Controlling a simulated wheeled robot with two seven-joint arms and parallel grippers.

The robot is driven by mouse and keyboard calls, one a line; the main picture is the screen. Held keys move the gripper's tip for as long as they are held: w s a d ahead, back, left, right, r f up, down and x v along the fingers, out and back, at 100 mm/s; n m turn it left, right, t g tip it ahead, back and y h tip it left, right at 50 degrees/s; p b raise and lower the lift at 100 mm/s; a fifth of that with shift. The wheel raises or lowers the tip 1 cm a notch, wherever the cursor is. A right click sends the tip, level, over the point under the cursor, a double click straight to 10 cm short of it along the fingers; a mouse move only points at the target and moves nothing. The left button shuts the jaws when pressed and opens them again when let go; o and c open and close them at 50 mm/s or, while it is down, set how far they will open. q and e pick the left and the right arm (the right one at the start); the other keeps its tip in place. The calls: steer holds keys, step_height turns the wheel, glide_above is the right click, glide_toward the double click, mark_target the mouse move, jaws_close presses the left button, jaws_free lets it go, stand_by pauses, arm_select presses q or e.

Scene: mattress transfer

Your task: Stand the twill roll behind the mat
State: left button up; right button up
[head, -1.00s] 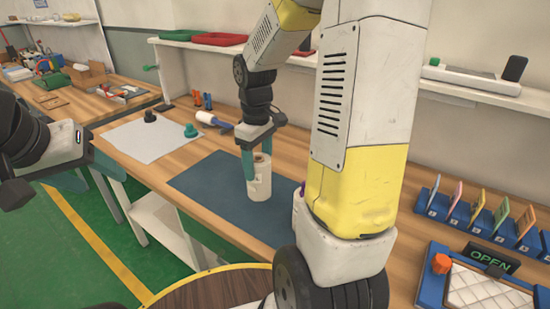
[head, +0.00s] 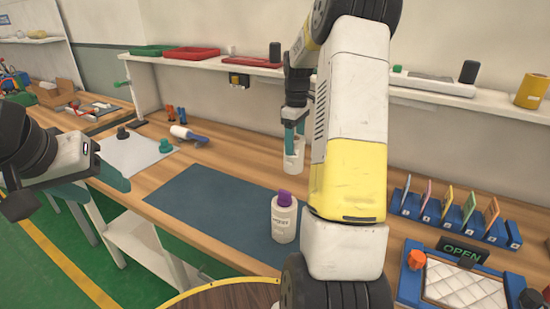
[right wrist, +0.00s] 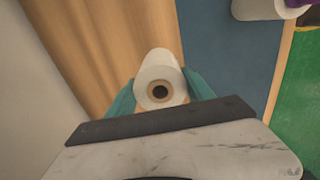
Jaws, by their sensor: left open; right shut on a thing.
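The white twill roll (head: 293,158), with a brown core, is upright between the fingers of my right gripper (head: 294,136). It also shows end-on in the right wrist view (right wrist: 156,68), with my right gripper's teal fingers (right wrist: 162,98) on both sides. The dark blue mat (head: 205,197) lies flat on the table. The roll is over bare wood behind the mat; I cannot tell whether its base touches the table. My left gripper (head: 100,190) is open and empty at the left, off the table's front edge.
A white bottle with a purple cap (head: 284,222) stands at the mat's right end. A lint-roller-like tool (head: 188,134) and a green knob (head: 165,146) lie further left. A shelf (head: 215,64) runs along the wall behind. Blue card holders (head: 450,220) stand at the right.

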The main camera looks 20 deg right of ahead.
mark_target(294, 159)
steer(key=shift+f, duration=3.15)
steer(key=shift+f, duration=0.1)
steer(key=o, duration=1.7)
steer(key=shift+o, duration=0.2)
